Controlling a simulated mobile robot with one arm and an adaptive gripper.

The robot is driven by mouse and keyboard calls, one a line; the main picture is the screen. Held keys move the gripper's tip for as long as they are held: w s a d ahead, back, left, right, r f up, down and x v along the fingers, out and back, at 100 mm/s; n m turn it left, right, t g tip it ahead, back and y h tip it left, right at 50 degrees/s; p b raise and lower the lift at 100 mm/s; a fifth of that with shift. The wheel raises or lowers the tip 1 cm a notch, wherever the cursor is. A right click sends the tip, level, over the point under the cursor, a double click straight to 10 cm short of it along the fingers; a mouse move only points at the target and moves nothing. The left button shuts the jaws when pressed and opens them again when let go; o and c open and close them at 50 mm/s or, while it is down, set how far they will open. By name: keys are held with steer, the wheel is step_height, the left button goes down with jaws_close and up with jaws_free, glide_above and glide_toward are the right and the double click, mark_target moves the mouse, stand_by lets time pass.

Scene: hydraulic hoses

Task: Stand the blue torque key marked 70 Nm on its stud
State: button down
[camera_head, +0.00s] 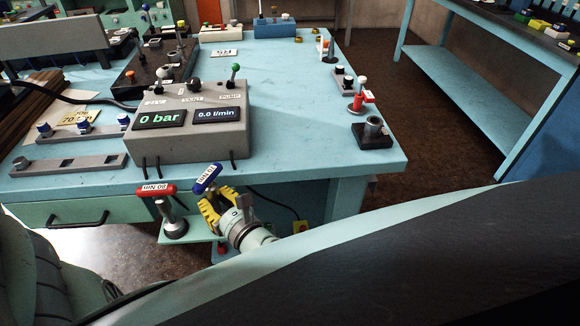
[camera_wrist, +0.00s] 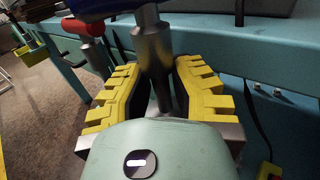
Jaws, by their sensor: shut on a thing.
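The blue torque key (camera_head: 207,178) has a blue cross handle with a white label that appears to read 70 Nm, upside down. My gripper (camera_head: 212,209) has yellow fingers and is shut on this key below the handle, in front of the bench's near edge. In the wrist view the key's steel shaft (camera_wrist: 153,55) stands between the yellow fingers (camera_wrist: 158,88), with the blue handle (camera_wrist: 95,7) cut off at the top. The shaft's lower end is hidden by my gripper. I cannot clearly make out the key's stud.
A red key (camera_head: 157,190) marked 80 Nm stands on a small green shelf (camera_head: 200,237) left of my gripper. A grey console (camera_head: 185,115) stands above on the blue bench (camera_head: 290,95).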

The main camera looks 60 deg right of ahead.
steer(key=shift+f+b, duration=0.85)
steer(key=shift+f, duration=0.35)
steer(key=c, duration=0.9)
jaws_free()
steer(key=v, duration=1.2)
